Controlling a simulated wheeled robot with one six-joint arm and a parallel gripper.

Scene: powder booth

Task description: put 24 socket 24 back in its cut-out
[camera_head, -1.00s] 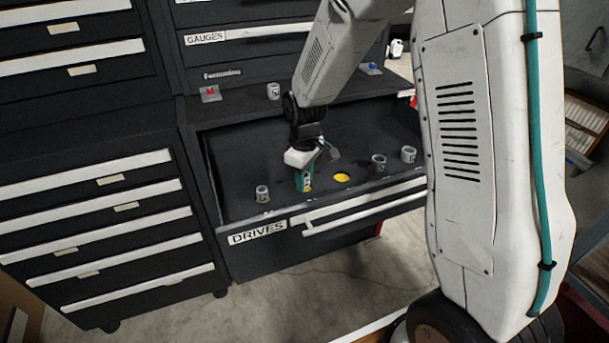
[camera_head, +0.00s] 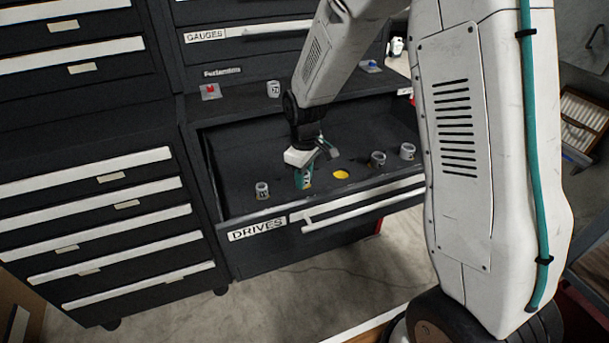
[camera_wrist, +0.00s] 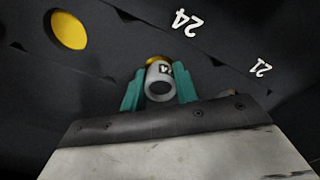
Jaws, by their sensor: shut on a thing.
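My gripper (camera_head: 304,178) is over the open drawer and pointing down. Its teal fingers (camera_wrist: 160,88) are shut on a grey socket (camera_wrist: 159,84) in the wrist view; part of a dark number shows on its side. A yellow cut-out (camera_wrist: 154,60) shows just behind the socket, beside the printed "24" (camera_wrist: 184,22). The socket overlaps this cut-out in the picture; I cannot tell whether its lower end is inside it. In the head view the fingers mostly hide the socket.
The open DRIVES drawer (camera_head: 235,213) also holds a socket (camera_head: 262,190) at left and two sockets (camera_head: 378,159) (camera_head: 407,151) at right. Another empty yellow cut-out (camera_head: 341,175) is right of my gripper. One more socket (camera_head: 273,89) stands on the ledge behind.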

